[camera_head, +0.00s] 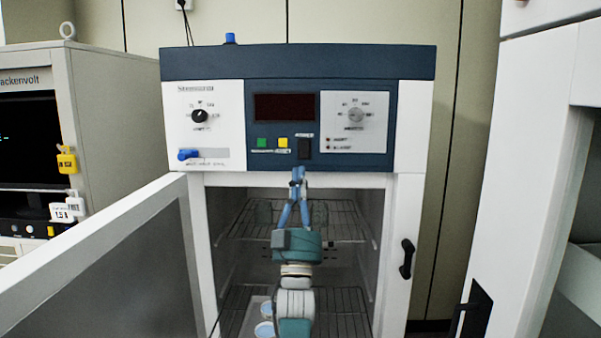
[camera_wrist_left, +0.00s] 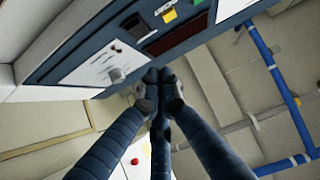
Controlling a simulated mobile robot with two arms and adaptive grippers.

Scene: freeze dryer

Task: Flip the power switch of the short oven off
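The short oven (camera_head: 410,120) stands in the middle of the head view, with a dark blue and white control panel. A black rocker switch (camera_head: 304,148) sits below the dark display (camera_head: 284,106), right of a green button (camera_head: 261,142) and a yellow button (camera_head: 283,142). My left gripper (camera_head: 297,172) points up, its fingertips together and empty, just below the black switch in the picture. Contact cannot be told. In the left wrist view the closed fingertips (camera_wrist_left: 158,76) are near the panel, where the black switch (camera_wrist_left: 133,26) also shows. My right gripper is not in view.
The oven's door (camera_head: 110,250) stands open at the left. Wire shelves (camera_head: 340,235) and round dishes (camera_head: 265,328) are inside the chamber. A grey instrument (camera_head: 110,110) stands left, and a white cabinet door (camera_head: 530,180) is at the right.

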